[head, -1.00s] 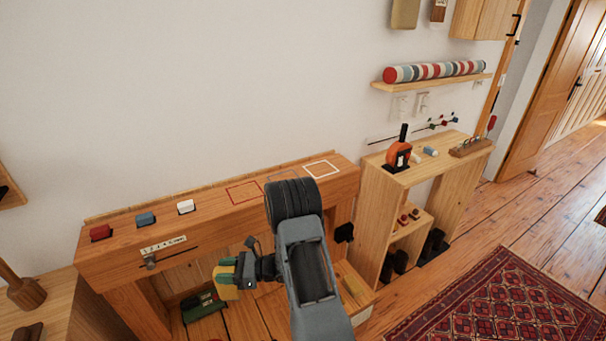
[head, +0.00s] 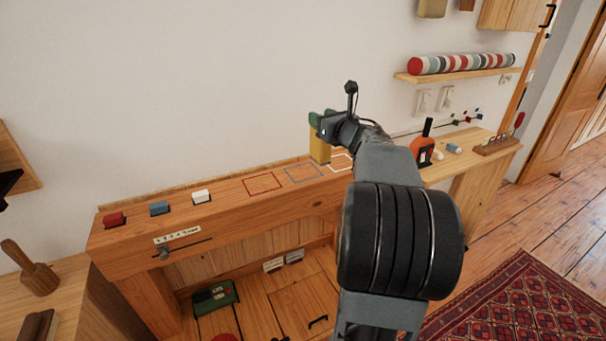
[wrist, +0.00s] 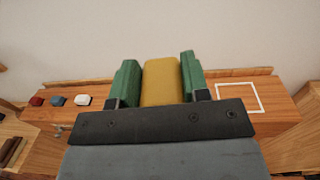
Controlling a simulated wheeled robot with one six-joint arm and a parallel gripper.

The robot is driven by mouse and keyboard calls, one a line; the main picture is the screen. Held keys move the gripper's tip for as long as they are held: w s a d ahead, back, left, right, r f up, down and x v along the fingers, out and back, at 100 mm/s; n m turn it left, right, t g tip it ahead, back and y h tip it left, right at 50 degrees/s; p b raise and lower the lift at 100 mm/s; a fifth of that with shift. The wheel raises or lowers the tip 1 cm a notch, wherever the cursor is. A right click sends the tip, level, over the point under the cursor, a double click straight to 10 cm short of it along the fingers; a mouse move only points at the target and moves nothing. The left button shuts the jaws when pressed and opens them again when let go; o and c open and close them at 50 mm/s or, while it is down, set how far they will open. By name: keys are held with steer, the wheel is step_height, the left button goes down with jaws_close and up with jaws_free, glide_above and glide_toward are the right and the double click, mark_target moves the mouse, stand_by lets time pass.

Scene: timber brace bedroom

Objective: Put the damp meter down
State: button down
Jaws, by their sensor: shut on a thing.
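The damp meter, a yellow block-like body, shows in the head view (head: 319,149) and in the wrist view (wrist: 162,82). My gripper (head: 322,122) has green fingers and is shut on it; in the wrist view the fingers press on both its sides. In the head view the meter hangs upright in front of the wall, over the back right part of the wooden bench top (head: 230,199). Whether its lower end touches the top cannot be told. My arm hides part of the bench's right end.
A red outline (head: 263,184), a blue-grey outline (head: 303,172) and a white outline (head: 341,161) mark the top. Red (head: 114,219), blue (head: 159,208) and white (head: 201,196) blocks stand at left. An orange tool (head: 421,151) stands on the right-hand shelf unit.

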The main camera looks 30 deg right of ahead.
steer(key=shift+d+r+m+h, duration=0.25)
steer(key=shift+d+m+h, duration=0.05)
steer(key=shift+d+h, duration=0.15)
steer(key=w+d+f+p, duration=0.2)
steer(key=w+f, duration=1.1)
steer(key=shift+w+d+h+p, duration=0.2)
steer(key=shift+w+h+p, duration=0.1)
steer(key=shift+h+p, duration=0.1)
steer(key=shift+f+b, duration=0.2)
steer(key=shift+b, duration=0.1)
steer(key=c, duration=0.6)
jaws_free()
steer(key=shift+r, duration=0.1)
